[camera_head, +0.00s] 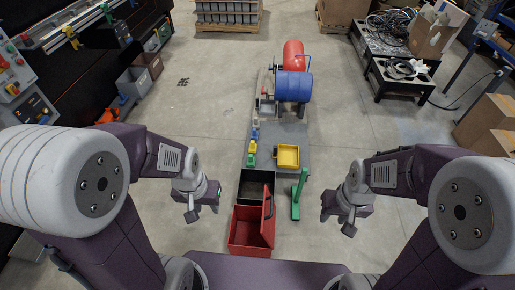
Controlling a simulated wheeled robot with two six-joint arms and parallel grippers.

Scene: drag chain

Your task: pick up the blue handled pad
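Small coloured items stand in a row on the left edge of a grey platform (287,134). Among them is a small blue piece (255,134), too small to tell whether it is the handled pad. My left gripper (204,211) hangs to the left of the platform, with its fingers apart and nothing between them. My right gripper (337,223) hangs to the right of the platform, also with fingers apart and empty. Neither gripper touches anything.
A blue drum (293,86) and a red tank (293,54) stand at the platform's far end. A yellow tray (288,156), a green stand (297,194), a dark open bin (256,184) and a red toolbox (249,230) are nearer.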

